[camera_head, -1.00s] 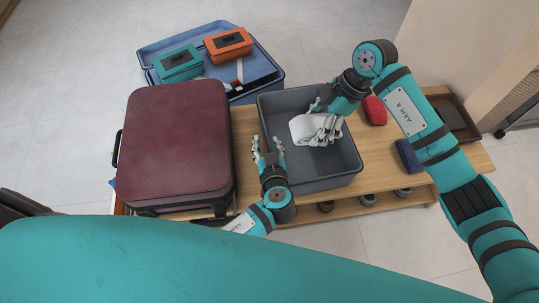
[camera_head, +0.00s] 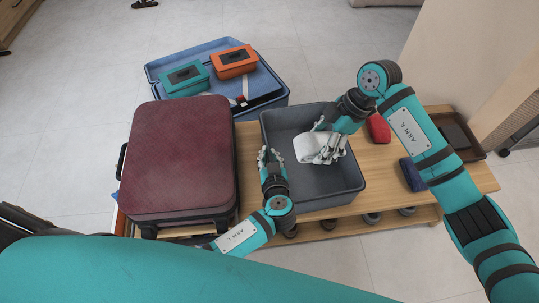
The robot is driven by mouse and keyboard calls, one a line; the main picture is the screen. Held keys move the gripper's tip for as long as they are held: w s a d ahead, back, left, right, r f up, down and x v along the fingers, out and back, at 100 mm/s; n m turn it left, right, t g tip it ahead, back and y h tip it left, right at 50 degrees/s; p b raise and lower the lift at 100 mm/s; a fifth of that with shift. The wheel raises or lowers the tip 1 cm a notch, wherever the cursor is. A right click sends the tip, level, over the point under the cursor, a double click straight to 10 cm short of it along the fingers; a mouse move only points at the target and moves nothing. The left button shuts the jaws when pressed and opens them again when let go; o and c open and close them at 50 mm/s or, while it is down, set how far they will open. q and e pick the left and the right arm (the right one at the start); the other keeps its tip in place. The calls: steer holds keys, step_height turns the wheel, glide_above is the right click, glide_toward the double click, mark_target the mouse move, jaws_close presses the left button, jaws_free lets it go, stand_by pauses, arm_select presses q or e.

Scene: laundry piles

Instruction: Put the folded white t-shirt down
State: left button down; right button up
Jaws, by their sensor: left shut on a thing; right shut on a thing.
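The folded white t-shirt (camera_head: 310,147) is a small bundle over the inside of the grey bin (camera_head: 333,193). My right gripper (camera_head: 325,150) is shut on the t-shirt's right side, and its fingers hide part of it. I cannot tell whether the t-shirt touches the bin's floor. My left gripper (camera_head: 270,158) is at the bin's left wall, apart from the t-shirt. It appears shut on the bin's rim, though the contact is hard to see.
The bin stands on a wooden bench (camera_head: 375,165). A dark red suitcase (camera_head: 180,158) is at the left, and an open blue suitcase (camera_head: 275,92) behind holds a teal box (camera_head: 185,78) and an orange box (camera_head: 233,62). A red item (camera_head: 378,128), a blue item (camera_head: 411,174) and a brown tray (camera_head: 470,150) lie right.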

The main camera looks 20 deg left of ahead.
step_height(320, 180, down, 10)
steer(key=m+t, duration=0.3)
steer(key=m, duration=0.5)
glide_above(306, 182)
steer(key=d, duration=0.1)
steer(key=f, duration=0.6)
steer(key=shift+s+d, duration=0.2)
steer(key=shift+f, duration=2)
steer(key=o, duration=1.3)
steer(key=shift+f, duration=0.15)
arm_select(q)
steer(key=c, duration=1.4)
jaws_free()
arm_select(e)
steer(key=v, duration=1.2)
steer(key=shift+d, duration=0.15)
